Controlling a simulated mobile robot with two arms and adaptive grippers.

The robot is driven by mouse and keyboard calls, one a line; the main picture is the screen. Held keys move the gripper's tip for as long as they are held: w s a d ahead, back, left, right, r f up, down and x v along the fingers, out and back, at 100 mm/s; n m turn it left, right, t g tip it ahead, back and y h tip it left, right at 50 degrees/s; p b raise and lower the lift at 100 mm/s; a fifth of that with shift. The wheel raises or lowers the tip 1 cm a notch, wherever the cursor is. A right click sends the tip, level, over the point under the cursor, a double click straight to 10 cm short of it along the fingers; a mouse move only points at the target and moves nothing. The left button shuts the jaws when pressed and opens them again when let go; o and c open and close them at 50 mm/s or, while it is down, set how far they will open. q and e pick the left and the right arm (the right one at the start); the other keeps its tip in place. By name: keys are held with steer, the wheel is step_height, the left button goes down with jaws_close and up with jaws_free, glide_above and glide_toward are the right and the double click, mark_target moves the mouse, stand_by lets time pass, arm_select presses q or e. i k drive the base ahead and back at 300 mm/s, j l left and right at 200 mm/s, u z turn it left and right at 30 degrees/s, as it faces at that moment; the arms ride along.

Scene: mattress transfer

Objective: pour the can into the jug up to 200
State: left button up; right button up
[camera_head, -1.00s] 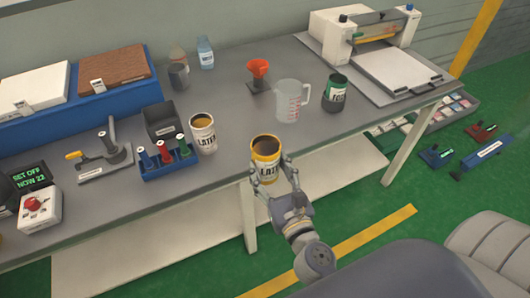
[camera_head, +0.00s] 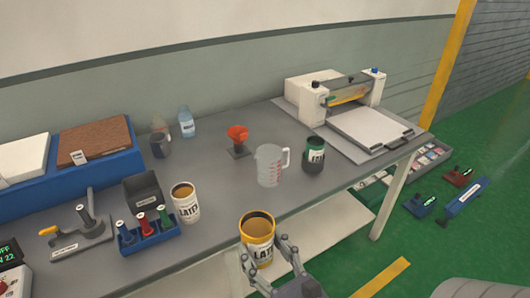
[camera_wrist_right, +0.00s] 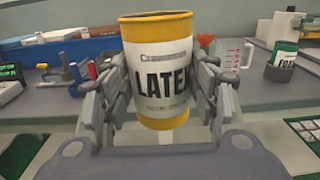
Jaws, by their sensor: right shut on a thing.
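My right gripper (camera_head: 272,262) is shut on a yellow-rimmed can (camera_head: 257,228) with a white "LATEX" label. The can is upright in front of the table's front edge and is filled with a tan-brown content. It fills the middle of the right wrist view (camera_wrist_right: 158,75), with a finger on each side. The clear measuring jug (camera_head: 268,166) with red marks stands on the table, beyond the can and apart from it. It shows partly behind the gripper in the right wrist view (camera_wrist_right: 229,52). My left gripper is not in view.
A second can (camera_head: 186,205) stands on the table at left, beside a blue rack (camera_head: 150,238) of bottles. A dark green-topped container (camera_head: 314,158) stands right of the jug. An orange funnel (camera_head: 238,134) is behind it. A white press (camera_head: 330,95) stands at the back right.

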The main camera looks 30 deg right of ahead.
mark_target(268, 157)
steer(key=l+u, duration=0.15)
steer(key=u, duration=0.55)
steer(key=l+u, duration=0.35)
steer(key=l, duration=0.15)
steer(key=k+l+u, duration=0.1)
steer(key=l+u, duration=0.25)
steer(key=k+l, duration=0.1)
steer(key=l, duration=0.3)
steer(key=k+l+u, duration=0.1)
steer(key=l, duration=0.25)
steer(key=k+l, duration=0.15)
steer(key=l, duration=0.25)
steer(key=k+l+u, duration=0.1)
steer(key=l, duration=0.25)
steer(key=k+l+u, duration=0.1)
steer(key=l, duration=0.25)
